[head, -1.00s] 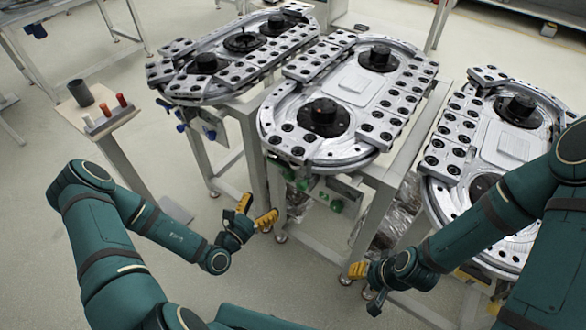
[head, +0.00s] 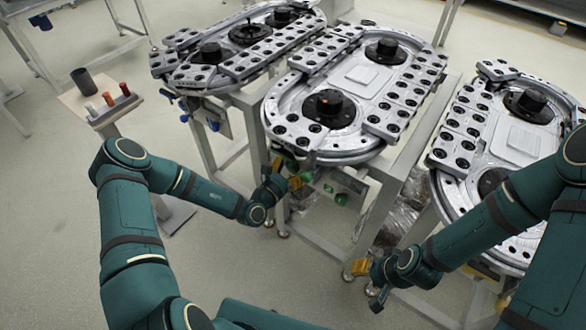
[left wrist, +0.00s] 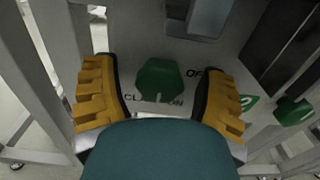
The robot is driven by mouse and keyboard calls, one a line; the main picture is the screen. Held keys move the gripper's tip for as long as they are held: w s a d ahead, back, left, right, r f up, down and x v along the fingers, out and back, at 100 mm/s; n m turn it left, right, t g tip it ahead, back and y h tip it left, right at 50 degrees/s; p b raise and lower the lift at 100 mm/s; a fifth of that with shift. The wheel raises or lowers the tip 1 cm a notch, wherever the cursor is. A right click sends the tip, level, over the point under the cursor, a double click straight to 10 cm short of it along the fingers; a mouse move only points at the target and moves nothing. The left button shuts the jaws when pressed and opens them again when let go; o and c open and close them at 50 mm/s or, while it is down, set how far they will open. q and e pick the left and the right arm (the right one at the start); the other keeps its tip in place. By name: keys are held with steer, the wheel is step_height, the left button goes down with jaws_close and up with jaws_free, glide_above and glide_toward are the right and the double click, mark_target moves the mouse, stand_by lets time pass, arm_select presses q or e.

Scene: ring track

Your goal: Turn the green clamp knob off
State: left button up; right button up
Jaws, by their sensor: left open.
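The green clamp knob (left wrist: 158,80) is on a grey panel in the left wrist view, between my left gripper's two yellow fingers and beyond the palm. Printed letters around it are partly hidden; "OF" shows to its right and "ON" below. My left gripper (left wrist: 157,95) is open, with a gap on each side of the knob and no clear contact. In the head view my left gripper (head: 286,174) is at the panel under the middle track table and partly hides it. My right gripper (head: 367,282) is low at the right; its finger opening is unclear.
Another green knob (left wrist: 294,111) and a green "2" marker (left wrist: 249,102) are to the right. The middle ring track (head: 350,150) is above the panel, with table legs close by. A small stand (head: 100,112) with cylinders is at the left.

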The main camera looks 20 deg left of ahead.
arm_select(q)
steer(key=c, duration=1.2)
